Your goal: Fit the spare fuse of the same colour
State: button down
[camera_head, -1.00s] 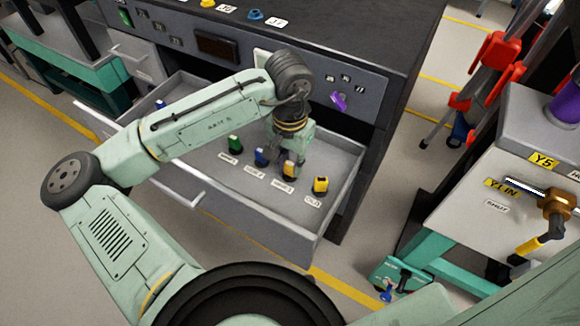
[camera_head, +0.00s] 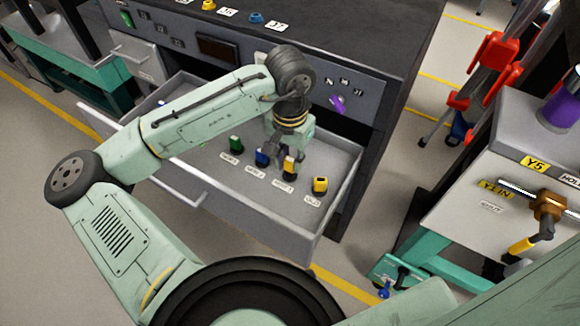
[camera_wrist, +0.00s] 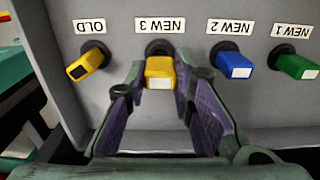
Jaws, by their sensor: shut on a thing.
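A row of fuses stands in the open drawer: green at NEW 1 (camera_head: 235,144), blue at NEW 2 (camera_head: 262,156), yellow at NEW 3 (camera_head: 289,165), and a yellow one with a dark face at OLD (camera_head: 320,185). In the wrist view, the NEW 3 yellow fuse (camera_wrist: 159,72) is between the fingertips of my gripper (camera_wrist: 160,82), which is shut on it. The old fuse (camera_wrist: 85,64) is to its left, the blue fuse (camera_wrist: 230,64) and green fuse (camera_wrist: 296,66) to its right. I cannot tell whether the held fuse is lifted. My arm hides part of the cabinet front.
The drawer (camera_head: 275,240) is pulled out from a dark cabinet (camera_head: 350,50); its side walls stand close to the fuses. A purple handle (camera_head: 338,104) is on the cabinet front. A bench with a brass valve (camera_head: 548,205) stands at right.

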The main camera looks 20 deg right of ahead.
aim_at(290, 160)
jog(key=shift+r, duration=0.1)
jog(key=shift+r+p, duration=2.95)
jog(key=shift+p, duration=0.15)
jog(key=shift+f, duration=0.1)
